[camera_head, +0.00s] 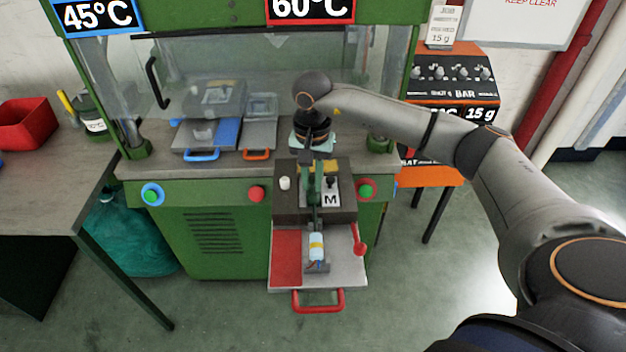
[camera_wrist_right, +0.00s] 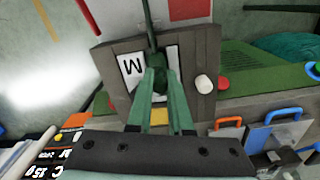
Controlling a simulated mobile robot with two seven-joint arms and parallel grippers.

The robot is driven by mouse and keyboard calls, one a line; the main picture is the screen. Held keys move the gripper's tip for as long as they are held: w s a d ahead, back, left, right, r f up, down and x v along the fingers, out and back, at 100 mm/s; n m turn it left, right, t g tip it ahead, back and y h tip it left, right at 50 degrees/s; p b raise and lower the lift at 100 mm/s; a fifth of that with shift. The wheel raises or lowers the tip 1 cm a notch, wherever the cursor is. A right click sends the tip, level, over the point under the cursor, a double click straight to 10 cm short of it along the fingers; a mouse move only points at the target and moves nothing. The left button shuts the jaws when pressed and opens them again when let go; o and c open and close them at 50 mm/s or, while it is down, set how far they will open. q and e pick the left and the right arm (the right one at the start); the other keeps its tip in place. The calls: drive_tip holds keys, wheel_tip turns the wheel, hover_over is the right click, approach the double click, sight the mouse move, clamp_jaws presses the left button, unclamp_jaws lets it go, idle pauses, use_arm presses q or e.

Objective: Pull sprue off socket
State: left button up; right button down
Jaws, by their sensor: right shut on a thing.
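The socket (camera_head: 317,245), a pale blue and white piece with a yellow band, sits on the pulled-out tray of the machine's front. A dark green sprue rod (camera_wrist_right: 150,30) runs away from between my fingertips; in the head view it seems to lead toward the socket. My right gripper (camera_head: 315,196) reaches over the dark block with the "M" label, and in the wrist view its green fingers (camera_wrist_right: 157,78) close together on the rod. The socket is not clearly seen in the wrist view. My left gripper does not show.
The tray (camera_head: 345,270) has a red left part and a red front handle (camera_head: 318,300). Blue- and orange-handled trays (camera_head: 225,135) stand behind left. Open floor lies in front.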

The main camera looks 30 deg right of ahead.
sight(312, 177)
drive_tip(key=shift+r+p, duration=1.55)
drive_tip(key=shift+r, duration=1.1)
